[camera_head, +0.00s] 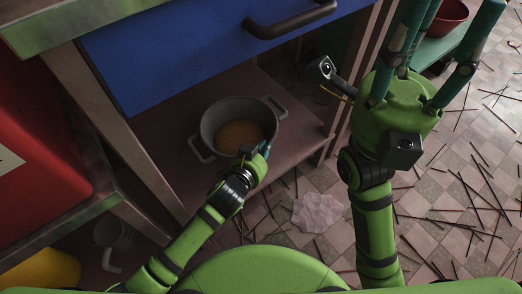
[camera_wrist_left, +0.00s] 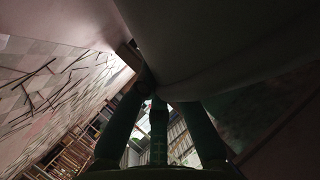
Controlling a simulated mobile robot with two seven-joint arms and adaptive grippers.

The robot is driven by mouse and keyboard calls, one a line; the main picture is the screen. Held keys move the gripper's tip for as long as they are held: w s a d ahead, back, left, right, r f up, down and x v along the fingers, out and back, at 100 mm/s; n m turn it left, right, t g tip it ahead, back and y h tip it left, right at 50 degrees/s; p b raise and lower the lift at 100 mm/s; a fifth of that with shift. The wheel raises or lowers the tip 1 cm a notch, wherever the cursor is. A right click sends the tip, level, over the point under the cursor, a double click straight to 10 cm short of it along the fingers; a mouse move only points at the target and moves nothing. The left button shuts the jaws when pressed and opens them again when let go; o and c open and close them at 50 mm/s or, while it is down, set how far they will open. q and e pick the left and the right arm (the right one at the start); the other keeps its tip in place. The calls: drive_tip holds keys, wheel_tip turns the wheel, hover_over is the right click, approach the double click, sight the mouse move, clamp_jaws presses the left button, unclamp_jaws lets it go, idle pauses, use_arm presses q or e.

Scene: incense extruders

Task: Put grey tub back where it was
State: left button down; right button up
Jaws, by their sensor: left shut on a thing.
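The grey tub (camera_head: 232,110) is a round pot with two side handles and orange-brown contents. In the head view it is at the lower shelf (camera_head: 175,90) under the blue drawer, looking upright. Whether its base touches the shelf is hard to tell. My left gripper (camera_head: 265,150) is shut on the tub at its near right side; the fingertips are partly hidden. In the left wrist view the large dark curved surface above the fingers looks like the tub's wall (camera_wrist_left: 225,40). My right gripper (camera_head: 435,40) is raised at the upper right, its fingers spread and empty.
The blue drawer (camera_head: 190,45) with its dark handle overhangs the shelf. Table legs stand at both sides. A red box (camera_head: 40,140) is at left, a grey mug (camera_head: 115,235) below. Sticks and a pale crumpled patch (camera_head: 318,212) lie on the tiled floor. A red bowl (camera_head: 449,15) is upper right.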

idle(0.3)
use_arm(q)
drive_tip(key=shift+f, duration=0.15)
drive_tip(key=c, duration=1.6)
unclamp_jaws()
drive_tip(key=shift+f, duration=0.1)
drive_tip(key=shift+o, duration=1.2)
